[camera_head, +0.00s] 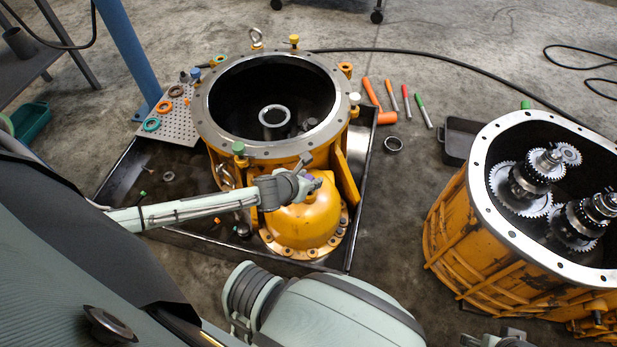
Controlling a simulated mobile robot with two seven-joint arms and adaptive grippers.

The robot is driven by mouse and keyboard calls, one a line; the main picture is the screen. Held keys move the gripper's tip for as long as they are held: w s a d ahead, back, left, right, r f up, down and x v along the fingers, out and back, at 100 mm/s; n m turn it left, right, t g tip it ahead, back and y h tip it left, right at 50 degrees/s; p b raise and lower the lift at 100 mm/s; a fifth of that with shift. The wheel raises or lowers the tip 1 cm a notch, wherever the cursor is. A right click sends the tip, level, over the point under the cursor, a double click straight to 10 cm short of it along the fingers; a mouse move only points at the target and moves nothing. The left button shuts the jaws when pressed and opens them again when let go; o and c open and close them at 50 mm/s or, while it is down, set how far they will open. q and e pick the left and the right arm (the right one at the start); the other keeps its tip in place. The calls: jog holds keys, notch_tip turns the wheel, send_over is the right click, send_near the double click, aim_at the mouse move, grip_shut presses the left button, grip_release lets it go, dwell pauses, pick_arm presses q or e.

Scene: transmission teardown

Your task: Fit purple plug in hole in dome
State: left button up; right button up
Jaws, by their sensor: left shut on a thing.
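The dome (300,222) is an orange rounded cover with a bolted flange, at the front of the large orange housing (222,118). My left gripper (309,184) reaches in from the left and is over the top of the dome. It is shut on the purple plug (315,181), of which only a small bit shows at the fingertips. The hole in the dome is hidden or too small to make out, and I cannot tell whether the plug touches the dome. My right arm fills the bottom middle; a grey part at the bottom edge (495,341) may be its gripper, mostly cut off.
The housing stands in a black tray (122,184). A second orange housing with gears (455,222) stands at the right. A perforated plate with rings (181,125) lies at the left.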

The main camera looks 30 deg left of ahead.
pick_arm(q)
jog(key=shift+r, duration=0.1)
dwell(0.3)
jog(key=shift+s+p, duration=0.1)
jog(key=shift+p, duration=0.25)
jog(key=shift+f+b, duration=0.9)
jog(key=shift+f, duration=0.9)
jog(key=o, duration=1.3)
jog(key=shift+o, duration=0.2)
jog(key=v, duration=1.2)
